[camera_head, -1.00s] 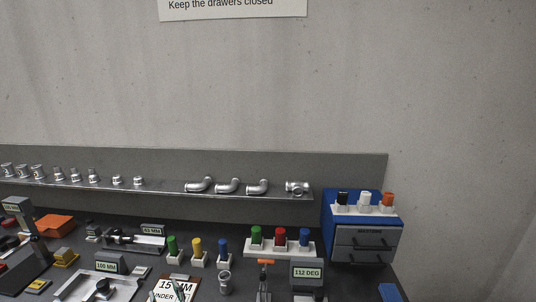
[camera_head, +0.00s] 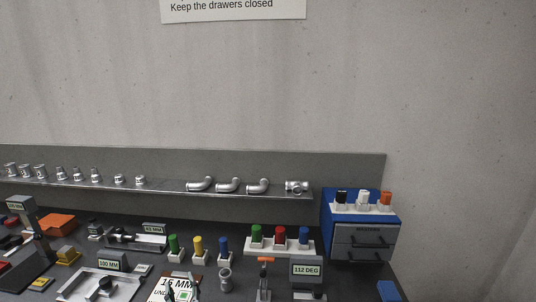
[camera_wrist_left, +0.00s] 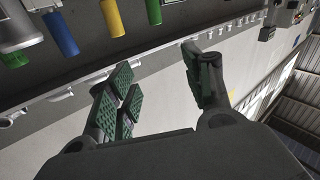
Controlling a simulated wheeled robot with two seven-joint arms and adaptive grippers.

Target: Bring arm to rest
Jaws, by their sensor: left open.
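Beyond the fingers are a pale wall and coloured cylinders, seen at a tilt. The rest of the left arm is hidden below the head view. My right gripper is in neither view.
A bench holds green (camera_head: 173,245), yellow (camera_head: 197,246) and blue (camera_head: 223,246) plugs, a metal fitting (camera_head: 225,281), and a gauge reading 112 DEG (camera_head: 306,271). A blue drawer cabinet (camera_head: 327,225) stands at right. Pipe fittings line the shelf (camera_head: 160,191).

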